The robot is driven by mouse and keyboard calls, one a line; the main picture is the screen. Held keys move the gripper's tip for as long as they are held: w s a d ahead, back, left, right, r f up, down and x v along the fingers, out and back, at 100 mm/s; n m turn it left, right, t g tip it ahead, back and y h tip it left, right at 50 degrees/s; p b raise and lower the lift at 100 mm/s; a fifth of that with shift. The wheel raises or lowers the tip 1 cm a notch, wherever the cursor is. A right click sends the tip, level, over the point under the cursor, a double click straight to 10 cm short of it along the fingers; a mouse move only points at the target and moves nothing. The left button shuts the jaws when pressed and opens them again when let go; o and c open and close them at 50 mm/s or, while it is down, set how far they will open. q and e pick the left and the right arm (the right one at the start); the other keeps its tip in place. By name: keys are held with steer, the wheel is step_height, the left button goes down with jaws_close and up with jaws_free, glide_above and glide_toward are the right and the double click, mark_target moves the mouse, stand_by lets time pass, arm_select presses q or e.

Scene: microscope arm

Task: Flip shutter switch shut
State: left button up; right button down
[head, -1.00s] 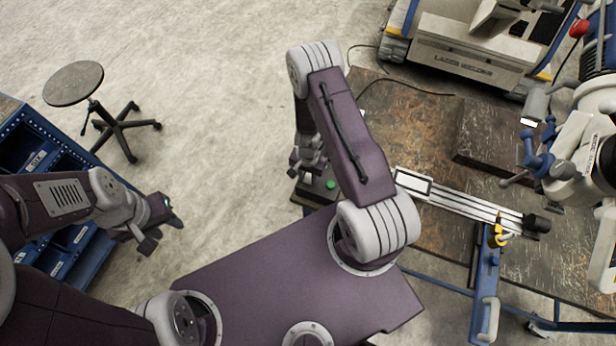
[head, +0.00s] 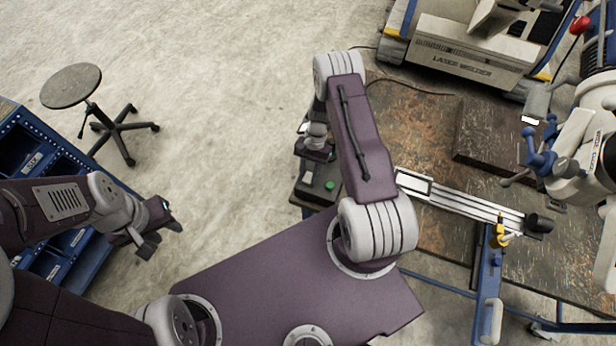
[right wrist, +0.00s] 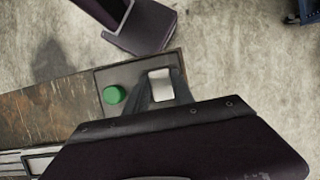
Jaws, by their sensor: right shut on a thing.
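A dark control box (head: 305,195) sits at the left end of the workbench, with a green round button (head: 329,185) on top. In the right wrist view the green button (right wrist: 114,95) is beside a pale rocker-like switch (right wrist: 160,82). My right gripper (right wrist: 164,92) is shut on this switch, with a dark finger on each side of it. In the head view my right gripper (head: 314,158) is over the box and its fingertips are hard to make out. My left gripper (head: 156,232) is open and empty, out over the floor at the left.
The workbench (head: 430,235) holds a pale metal rail (head: 465,205), a dark block (head: 490,135) and a blue clamp (head: 487,270). A white microscope-like device (head: 580,150) stands at right and a laser welder (head: 465,60) behind. A stool (head: 73,86) and blue bins (head: 40,165) are at left.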

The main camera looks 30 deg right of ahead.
steer(key=c, duration=1.1)
jaws_free()
steer(key=shift+w+d+r, duration=0.15)
steer(key=shift+w+r, duration=0.05)
steer(key=shift+r, duration=0.15)
steer(key=b+v, duration=0.3)
steer(key=v, duration=0.5)
steer(key=shift+r, duration=0.15)
